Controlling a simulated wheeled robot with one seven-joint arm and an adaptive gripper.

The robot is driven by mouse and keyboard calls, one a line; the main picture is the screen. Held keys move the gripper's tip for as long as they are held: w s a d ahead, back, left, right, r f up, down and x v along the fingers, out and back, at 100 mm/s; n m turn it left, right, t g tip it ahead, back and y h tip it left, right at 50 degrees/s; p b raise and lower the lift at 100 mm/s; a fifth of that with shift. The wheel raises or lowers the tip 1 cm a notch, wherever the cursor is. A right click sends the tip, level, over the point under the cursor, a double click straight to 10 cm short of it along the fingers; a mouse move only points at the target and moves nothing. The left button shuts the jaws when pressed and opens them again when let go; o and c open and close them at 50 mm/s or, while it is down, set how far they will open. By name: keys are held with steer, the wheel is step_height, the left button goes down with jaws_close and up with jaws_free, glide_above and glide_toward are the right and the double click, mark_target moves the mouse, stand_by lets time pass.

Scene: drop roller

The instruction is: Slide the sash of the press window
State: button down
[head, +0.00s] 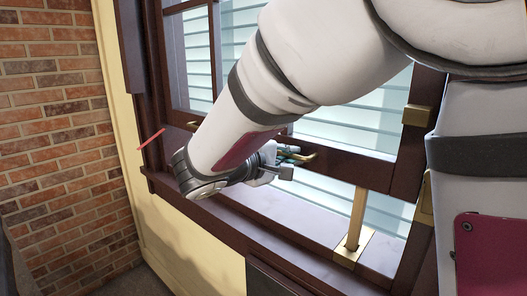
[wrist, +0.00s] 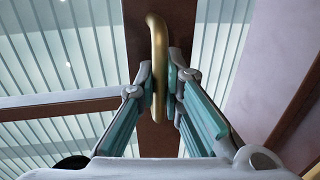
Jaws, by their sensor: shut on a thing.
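The window sash (head: 350,170) is a dark brown frame with glass panes. An open gap shows between its bottom rail and the sill (head: 225,205). A brass bar handle (head: 308,158) is fixed to the bottom rail; it also shows in the wrist view (wrist: 157,35), running up the brown rail (wrist: 158,140). My gripper (head: 287,158) is at this handle, its fingers partly hidden by my arm in the head view. In the wrist view my gripper (wrist: 162,82) has its teal-padded fingers on both sides of the handle, shut on it.
A brass post (head: 356,218) stands on the sill under the sash, at the right. Another brass fitting (head: 417,115) is on the right side of the frame. A thin red piece (head: 151,139) sticks out at the left. A brick wall (head: 60,130) is on the left.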

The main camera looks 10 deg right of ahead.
steer(key=shift+f, duration=0.2)
steer(key=c, duration=1.7)
jaws_free()
steer(key=v, duration=1.2)
